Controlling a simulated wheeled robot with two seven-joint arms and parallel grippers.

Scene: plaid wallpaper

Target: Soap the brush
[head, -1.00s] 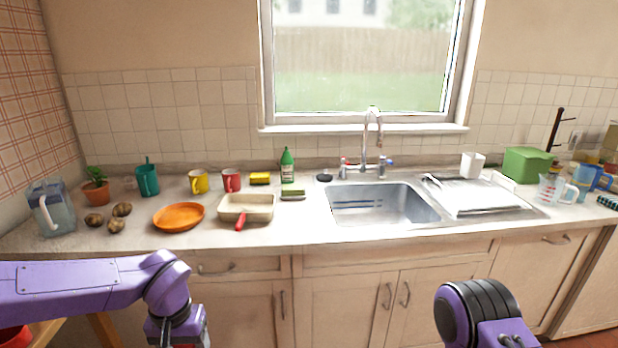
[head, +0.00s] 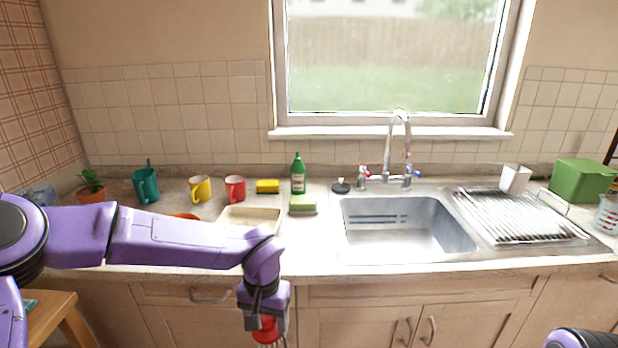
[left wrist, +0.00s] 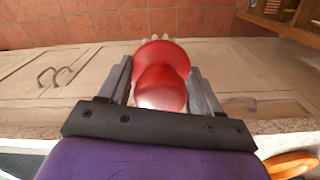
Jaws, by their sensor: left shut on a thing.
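My left gripper (head: 266,335) is shut on a red brush with a round knob, low in front of the counter in the head view. In the left wrist view the brush (left wrist: 160,80) sits between both fingers of the gripper (left wrist: 162,95), with pale bristle tips just showing at its far edge. A green bottle (head: 298,178) with a pale label, which looks like dish soap, stands upright at the back of the counter, left of the sink. My right gripper is out of view; only a bit of that arm shows at bottom right.
A green-topped block (head: 302,205) lies before the bottle; a yellow sponge (head: 268,186) and red mug (head: 235,188) are left of it. A beige tray (head: 250,218) is partly behind my arm. The sink (head: 400,235) and drying rack (head: 520,216) are to the right.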

